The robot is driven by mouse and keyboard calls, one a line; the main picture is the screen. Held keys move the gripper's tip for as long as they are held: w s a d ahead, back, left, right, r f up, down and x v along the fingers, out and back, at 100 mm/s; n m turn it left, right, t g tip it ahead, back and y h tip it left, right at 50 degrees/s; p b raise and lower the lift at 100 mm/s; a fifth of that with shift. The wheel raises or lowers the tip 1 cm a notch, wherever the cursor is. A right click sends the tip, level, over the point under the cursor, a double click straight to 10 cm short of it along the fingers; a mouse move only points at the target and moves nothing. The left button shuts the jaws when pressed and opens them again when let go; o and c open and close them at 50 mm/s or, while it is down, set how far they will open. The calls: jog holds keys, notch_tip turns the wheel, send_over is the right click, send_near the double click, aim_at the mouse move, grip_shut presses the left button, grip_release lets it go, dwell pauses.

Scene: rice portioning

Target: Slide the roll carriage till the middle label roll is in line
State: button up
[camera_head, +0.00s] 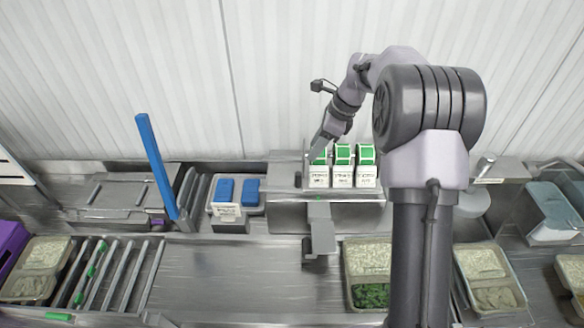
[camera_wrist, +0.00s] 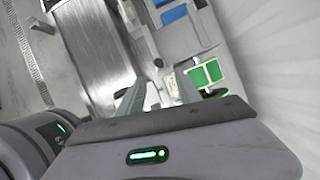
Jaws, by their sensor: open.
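Three label rolls with green tops and white printed fronts stand side by side at the back: the left roll (camera_head: 319,177), the middle roll (camera_head: 342,177) and the right roll (camera_head: 366,177). They sit on the grey roll carriage (camera_head: 352,196). A grey outlet (camera_head: 320,228) juts forward below, roughly under the left roll; the middle roll stands to its right. My gripper (camera_head: 312,158) is at the left end of the row, close to the left roll; I cannot tell if it touches. In the wrist view my gripper (camera_wrist: 158,92) is open, with green tops (camera_wrist: 205,75) beyond it.
Blue blocks (camera_head: 236,190) sit on a unit left of the carriage. A tall blue bar (camera_head: 156,165) stands farther left. A tray with rice and greens (camera_head: 368,262) lies front right of the outlet. The steel counter (camera_head: 230,265) left of it is clear.

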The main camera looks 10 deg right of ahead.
aim_at(300, 172)
jog(key=x, duration=1.4)
jog(key=shift+s+a+f, duration=0.1)
jog(key=shift+s+f, duration=0.2)
jog(key=shift+w+a+f, duration=0.2)
jog(key=shift+f, duration=0.35)
jog(key=shift+c, duration=0.2)
grip_shut()
